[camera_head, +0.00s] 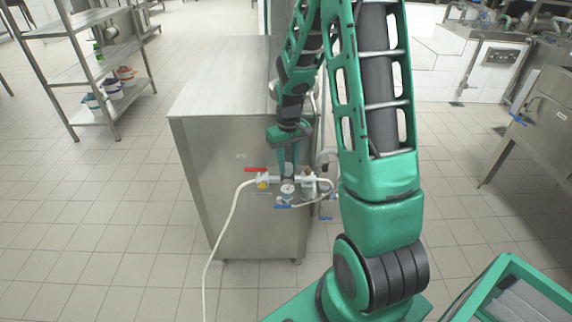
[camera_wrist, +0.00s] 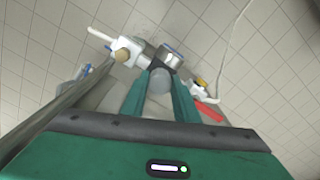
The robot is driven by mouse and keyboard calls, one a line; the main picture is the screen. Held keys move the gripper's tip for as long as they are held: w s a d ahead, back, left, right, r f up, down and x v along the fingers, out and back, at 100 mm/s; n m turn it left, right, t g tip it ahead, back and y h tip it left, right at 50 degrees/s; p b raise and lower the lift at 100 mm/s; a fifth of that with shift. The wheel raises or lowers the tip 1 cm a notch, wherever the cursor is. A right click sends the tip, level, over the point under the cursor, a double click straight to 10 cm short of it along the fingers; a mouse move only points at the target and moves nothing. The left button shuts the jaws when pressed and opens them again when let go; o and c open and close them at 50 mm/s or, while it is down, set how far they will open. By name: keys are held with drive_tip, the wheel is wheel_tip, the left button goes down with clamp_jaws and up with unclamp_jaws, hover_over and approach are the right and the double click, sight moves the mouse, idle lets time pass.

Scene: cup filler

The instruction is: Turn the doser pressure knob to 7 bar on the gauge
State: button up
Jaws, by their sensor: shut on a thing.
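The gauge (camera_head: 287,189) is a small round white dial on the pipework at the front of the steel cabinet; its reading is too small to make out. My gripper (camera_head: 288,165) points down at the pipework from above. In the wrist view my gripper (camera_wrist: 160,82) has its two green fingers shut on the rounded grey pressure knob (camera_wrist: 159,80). The knob is mostly hidden by the fingers in the head view. A metal-rimmed cylinder (camera_wrist: 171,55), probably the gauge seen from behind, sits just beyond the knob.
A red lever (camera_head: 255,170) lies left of the gauge and a blue lever (camera_head: 283,206) below it. A white hose (camera_head: 227,222) hangs left to the floor. The steel cabinet (camera_head: 240,150) stands behind. A shelf rack (camera_head: 95,75) is farther left, with open tiled floor between.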

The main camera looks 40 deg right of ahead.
sight(286, 165)
drive_tip(key=m, duration=0.4)
drive_tip(key=shift+a+m, duration=0.1)
drive_tip(key=shift+m, duration=0.2)
drive_tip(key=shift+w+a+m, duration=0.1)
drive_tip(key=shift+m, duration=1.9)
drive_tip(key=o, duration=1.1)
drive_tip(key=shift+c, duration=0.2)
drive_tip(key=shift+r, duration=0.1)
wheel_tip(286, 165, up, 11)
drive_tip(key=shift+f, duration=0.2)
